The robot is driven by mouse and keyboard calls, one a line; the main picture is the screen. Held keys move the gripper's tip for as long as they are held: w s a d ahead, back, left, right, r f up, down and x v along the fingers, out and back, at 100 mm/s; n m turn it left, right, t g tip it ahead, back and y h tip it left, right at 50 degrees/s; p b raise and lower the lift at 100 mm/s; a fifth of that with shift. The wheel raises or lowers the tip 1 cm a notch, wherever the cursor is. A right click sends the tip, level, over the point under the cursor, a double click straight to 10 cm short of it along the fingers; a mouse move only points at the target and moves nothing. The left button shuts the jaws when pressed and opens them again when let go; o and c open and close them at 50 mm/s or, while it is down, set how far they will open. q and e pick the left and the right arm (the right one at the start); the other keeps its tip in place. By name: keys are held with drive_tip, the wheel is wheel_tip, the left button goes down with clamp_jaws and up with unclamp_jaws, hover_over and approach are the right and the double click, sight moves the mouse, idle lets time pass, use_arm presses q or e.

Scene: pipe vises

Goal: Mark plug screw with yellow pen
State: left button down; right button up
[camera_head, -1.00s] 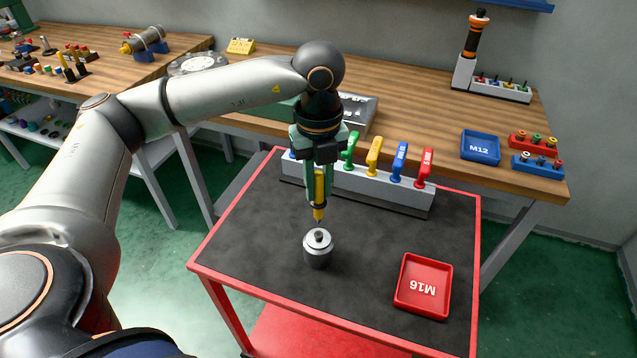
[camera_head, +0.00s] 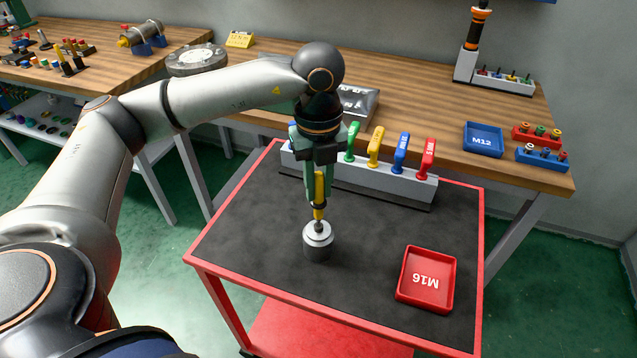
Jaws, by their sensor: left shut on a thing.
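The plug screw (camera_head: 318,238) is a short grey metal cylinder with a small head on top. It stands upright on the dark mat of the red cart. My left gripper (camera_head: 318,192) is directly above it, shut on the yellow pen (camera_head: 319,205). The pen points straight down with its tip at the top of the screw. I cannot tell whether the tip touches it. No yellow mark can be made out on the screw. My right gripper is not in view.
A rack (camera_head: 412,187) with several coloured handles stands behind the screw, close to my left gripper. A red M16 tray (camera_head: 448,275) lies to the right on the cart (camera_head: 250,230). A blue M12 tray (camera_head: 484,152) is on the wooden bench behind. The mat between is clear.

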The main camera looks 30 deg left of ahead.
sight(319, 173)
use_arm(q)
drive_tip(key=shift+f+b, duration=0.35)
drive_tip(key=shift+f, duration=0.2)
idle(1.6)
drive_tip(key=shift+r, duration=0.1)
drive_tip(key=shift+r+p, duration=1.8)
drive_tip(key=shift+r, duration=0.7)
